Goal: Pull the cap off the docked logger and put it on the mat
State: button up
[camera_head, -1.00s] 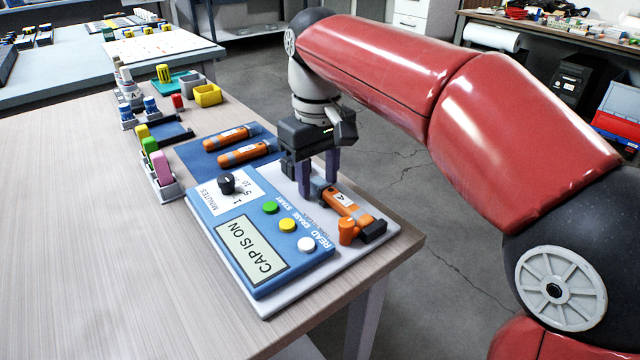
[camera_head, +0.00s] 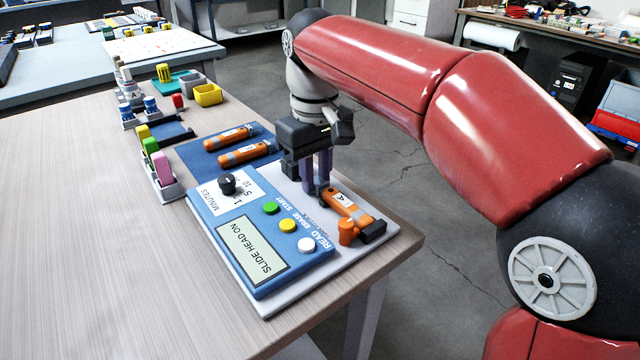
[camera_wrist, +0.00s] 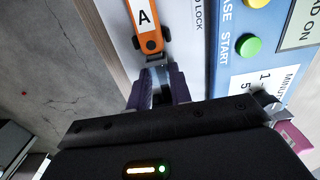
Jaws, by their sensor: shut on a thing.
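The docked logger (camera_head: 345,206), orange with a white "A" label, lies in the dock at the right of the blue console. Its far end shows bare and dark in the wrist view (camera_wrist: 151,43). My gripper (camera_head: 319,187) is just beyond that end, fingers pointing down. It is shut on the small grey cap (camera_wrist: 161,88), mostly hidden between the fingers and apart from the logger by a small gap. The blue mat (camera_head: 193,154) lies behind the console, to the left of my gripper, with two orange loggers on it.
An orange knob (camera_head: 347,232) stands beside the dock. A rack with coloured pieces (camera_head: 161,170), a dark blue tray (camera_head: 172,133) and a yellow bin (camera_head: 208,95) stand left of and behind the mat. The table's left side is clear.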

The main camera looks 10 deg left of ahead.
jog(key=shift+w+a+p, duration=0.6)
jog(key=shift+a+p, duration=0.1)
jog(key=shift+p, duration=0.1)
dwell(0.5)
jog(key=shift+r, duration=0.1)
jog(key=shift+r+p, duration=1.15)
jog(key=shift+r, duration=1.5)
